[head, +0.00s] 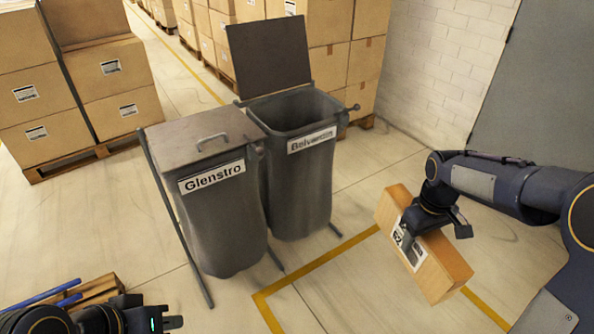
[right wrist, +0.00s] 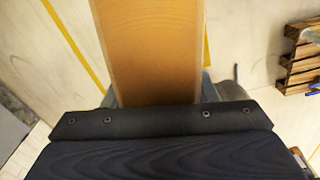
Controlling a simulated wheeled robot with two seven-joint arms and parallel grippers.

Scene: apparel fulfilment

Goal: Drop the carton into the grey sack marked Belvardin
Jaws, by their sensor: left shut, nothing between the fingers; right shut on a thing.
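The carton (head: 431,252) is a tan box with a white label, held off the floor in the head view. My right gripper (head: 418,228) is shut on it, and the carton also fills the middle of the right wrist view (right wrist: 155,50). The grey sack marked Belvardin (head: 298,185) stands left of the carton with its lid raised and its mouth open; the end of its lettering is blurred. The carton is apart from the sack, to its right. My left gripper (head: 172,322) is shut and empty at the bottom left of the head view.
A second grey sack marked Glenstro (head: 217,217), with its lid shut, stands directly left of the Belvardin sack. Stacked boxes (head: 88,85) on pallets stand behind. A wooden pallet (head: 98,290) lies near my left gripper. Yellow lines mark the open floor.

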